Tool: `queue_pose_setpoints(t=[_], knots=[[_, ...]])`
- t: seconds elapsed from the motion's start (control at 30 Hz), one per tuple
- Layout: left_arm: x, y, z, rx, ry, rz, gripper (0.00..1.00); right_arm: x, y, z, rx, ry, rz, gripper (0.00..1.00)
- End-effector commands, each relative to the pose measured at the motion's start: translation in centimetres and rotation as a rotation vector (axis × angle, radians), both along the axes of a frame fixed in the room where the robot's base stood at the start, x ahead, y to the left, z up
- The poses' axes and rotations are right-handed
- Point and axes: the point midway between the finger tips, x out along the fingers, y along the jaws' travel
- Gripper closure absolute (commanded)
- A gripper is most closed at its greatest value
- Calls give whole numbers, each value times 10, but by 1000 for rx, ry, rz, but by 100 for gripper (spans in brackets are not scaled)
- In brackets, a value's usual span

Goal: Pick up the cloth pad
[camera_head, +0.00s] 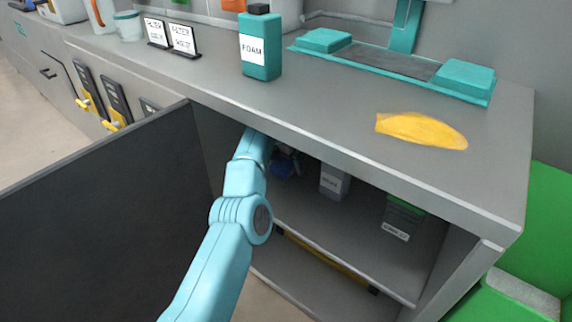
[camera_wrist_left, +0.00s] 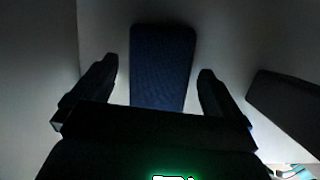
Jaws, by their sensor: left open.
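A dark blue pad (camera_wrist_left: 162,68) with a woven-looking surface, which I take for the cloth pad, shows in the left wrist view straight ahead. My left gripper (camera_wrist_left: 158,72) is open, with one finger on each side of the pad and a gap on both sides. In the head view my left arm reaches under the counter into the open cabinet, and the gripper is mostly hidden in shadow. My right gripper is not in view.
The cabinet shelf (camera_head: 345,240) also holds a grey-white bottle (camera_head: 334,182) and a dark labelled box (camera_head: 402,217). The counter edge is above my arm and the open door (camera_head: 100,210) is to its left. A yellow cloth (camera_head: 422,131) and a teal FOAM bottle (camera_head: 261,45) are on the counter.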

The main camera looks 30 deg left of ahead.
Motion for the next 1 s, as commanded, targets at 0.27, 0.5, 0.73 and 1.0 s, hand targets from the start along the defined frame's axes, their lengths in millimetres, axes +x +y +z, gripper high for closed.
queue_pose_setpoints(t=[0.27, 0.5, 0.73, 1.0], knots=[[0, 2, -1, 0, 0, 0, 0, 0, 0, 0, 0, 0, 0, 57], [0, 2, -1, 0, 0, 0, 57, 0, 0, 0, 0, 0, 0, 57], [0, 2, -1, 0, -1, 0, 57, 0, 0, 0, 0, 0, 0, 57], [-1, 1, 3, 1, -2, 0, 57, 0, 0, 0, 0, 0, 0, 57]])
